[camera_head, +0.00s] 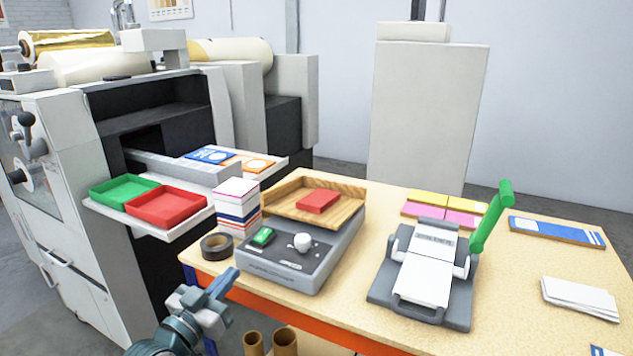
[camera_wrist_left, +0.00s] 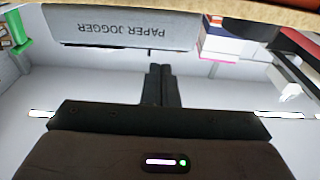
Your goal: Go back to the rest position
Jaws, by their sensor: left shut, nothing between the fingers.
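My left gripper (camera_head: 226,282) is at the lower left of the head view, in front of the near left edge of the wooden-topped table (camera_head: 335,310). Its fingers are together with nothing between them. In the left wrist view the two dark fingers (camera_wrist_left: 159,84) lie side by side, pointing toward the grey front of the paper jogger (camera_wrist_left: 130,27), whose label appears upside down. They look apart from it. My right gripper cannot be made out in either view.
The paper jogger (camera_head: 280,268) carries a wooden tray (camera_head: 345,212) with a red block. A tape roll (camera_head: 217,246) and paper stack (camera_head: 238,205) stand beside it. A green-handled device (camera_head: 425,270) is right. Cardboard tubes (camera_head: 284,342) stand below the table edge.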

